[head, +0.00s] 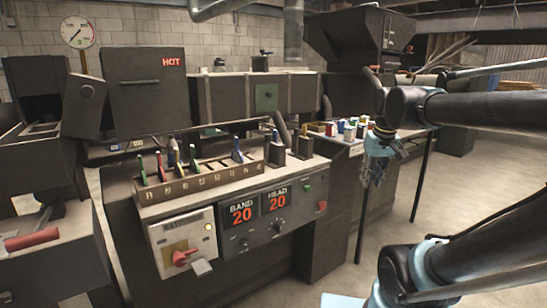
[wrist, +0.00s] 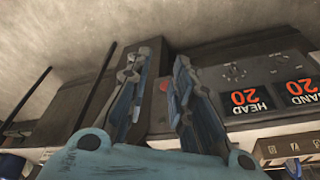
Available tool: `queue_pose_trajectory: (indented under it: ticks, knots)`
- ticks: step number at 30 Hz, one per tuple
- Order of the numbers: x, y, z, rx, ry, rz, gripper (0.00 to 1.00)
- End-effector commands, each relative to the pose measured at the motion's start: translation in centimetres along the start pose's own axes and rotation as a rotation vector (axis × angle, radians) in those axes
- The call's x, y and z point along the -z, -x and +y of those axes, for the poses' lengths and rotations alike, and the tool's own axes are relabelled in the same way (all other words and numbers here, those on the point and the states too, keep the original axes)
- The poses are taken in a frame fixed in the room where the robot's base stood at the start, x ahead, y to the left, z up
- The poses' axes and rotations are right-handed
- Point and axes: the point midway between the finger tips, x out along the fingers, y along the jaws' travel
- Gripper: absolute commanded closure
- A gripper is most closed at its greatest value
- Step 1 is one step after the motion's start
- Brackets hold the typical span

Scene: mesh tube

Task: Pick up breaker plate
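I cannot make out a breaker plate for certain in either view. My gripper (head: 371,178) hangs fingers down at the right of the head view, in front of the side bench. In the wrist view the two fingers of my gripper (wrist: 158,62) stand apart with nothing between them. A strip of the dark machine front and a red button (wrist: 163,87) show through the gap.
The control panel (head: 262,227) reads BAND 20 and HEAD 20. A numbered rack (head: 200,184) with coloured handles stands above it. Small coloured items (head: 350,127) stand on the bench behind my gripper. A dark hopper (head: 358,38) rises behind. Open floor (head: 470,190) lies at right.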

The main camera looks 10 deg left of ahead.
Motion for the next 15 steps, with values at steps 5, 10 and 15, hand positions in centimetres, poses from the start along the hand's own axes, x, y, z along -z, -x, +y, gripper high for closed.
queue_pose_trajectory:
  ticks: [5,10,15]
  knots:
    - [8.1,4.5,-4.1,0.038,0.128,0.029,0.78]
    - [14.9,8.2,-9.1,0.074,0.244,0.057,0.78]
    - [21.0,11.4,-15.2,0.112,0.358,0.085,0.78]
